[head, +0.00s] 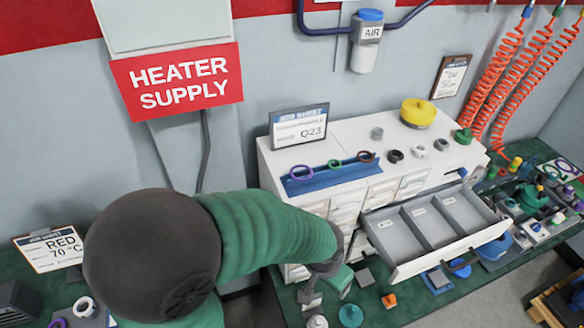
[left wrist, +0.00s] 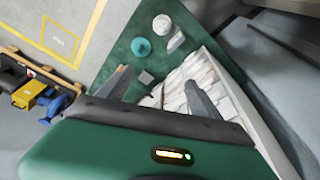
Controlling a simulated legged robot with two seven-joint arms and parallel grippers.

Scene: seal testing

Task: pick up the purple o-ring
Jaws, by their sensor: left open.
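A purple o-ring (head: 300,172) lies at the left end of a blue strip tray (head: 330,178) on top of the white drawer cabinet (head: 345,136). A green ring (head: 334,164) and a brown ring (head: 366,157) are on the same tray. My left arm reaches in front of the cabinet, and its hand is partly hidden in the head view. In the left wrist view, my left gripper (left wrist: 160,90) has its two fingers spread, with nothing visible between them. The cabinet's side and the green bench show beyond them. The purple o-ring is not visible in the wrist view.
A cabinet drawer (head: 440,222) stands pulled out at the right. A Q23 sign (head: 299,126) stands behind the tray. A yellow round item (head: 418,112) and several small rings share the cabinet top. The green bench (head: 385,315) holds loose parts. Another purple ring (head: 58,322) lies at bottom left.

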